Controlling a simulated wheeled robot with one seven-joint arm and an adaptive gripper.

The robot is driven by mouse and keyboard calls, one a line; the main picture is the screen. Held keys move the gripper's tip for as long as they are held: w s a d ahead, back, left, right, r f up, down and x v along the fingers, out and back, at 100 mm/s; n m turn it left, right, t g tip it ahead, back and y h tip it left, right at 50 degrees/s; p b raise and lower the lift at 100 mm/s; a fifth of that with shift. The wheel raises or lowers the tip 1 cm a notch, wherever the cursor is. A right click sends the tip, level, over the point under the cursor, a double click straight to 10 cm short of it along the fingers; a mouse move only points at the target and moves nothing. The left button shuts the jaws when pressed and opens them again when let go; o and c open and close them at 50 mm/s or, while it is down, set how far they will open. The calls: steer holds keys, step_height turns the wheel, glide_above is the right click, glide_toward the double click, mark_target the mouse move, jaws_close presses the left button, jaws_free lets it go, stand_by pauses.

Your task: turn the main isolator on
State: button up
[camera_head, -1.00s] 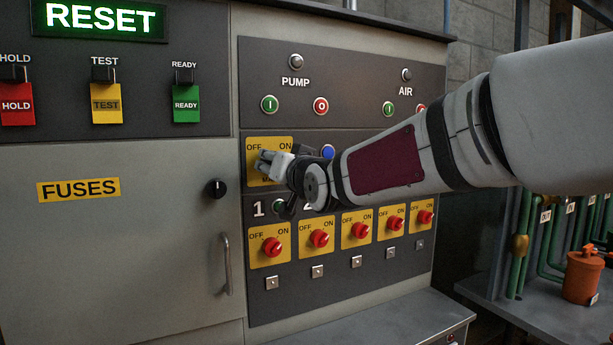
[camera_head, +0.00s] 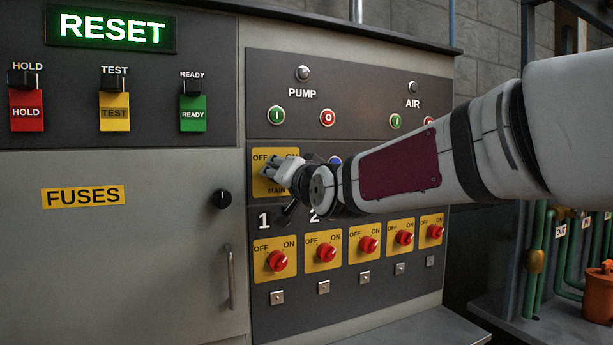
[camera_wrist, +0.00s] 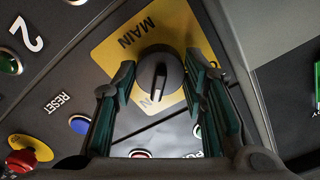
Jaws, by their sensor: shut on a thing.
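The main isolator is a dark round knob (camera_wrist: 158,80) with a raised grip bar, on a yellow plate (camera_wrist: 135,35) lettered MAIN. In the head view the same plate (camera_head: 262,184) shows OFF at its upper left and ON at its upper right. My gripper (camera_head: 272,172) covers the knob there. In the wrist view my gripper (camera_wrist: 158,86) has one finger on each side of the knob and is shut on it. A white mark on the bar points toward the bottom of the wrist picture, near a partly hidden letter N.
A blue button (camera_wrist: 79,125) and a red button (camera_wrist: 28,151) lie close by. Below the isolator is a row of red rotary switches (camera_head: 278,261) on yellow plates. The fuse cabinet door, with its black knob (camera_head: 222,198) and handle (camera_head: 231,278), is to the left.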

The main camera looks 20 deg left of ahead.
steer(key=o, duration=1.2)
steer(key=shift+c, duration=0.2)
steer(key=v, duration=1.2)
steer(key=shift+f, duration=0.1)
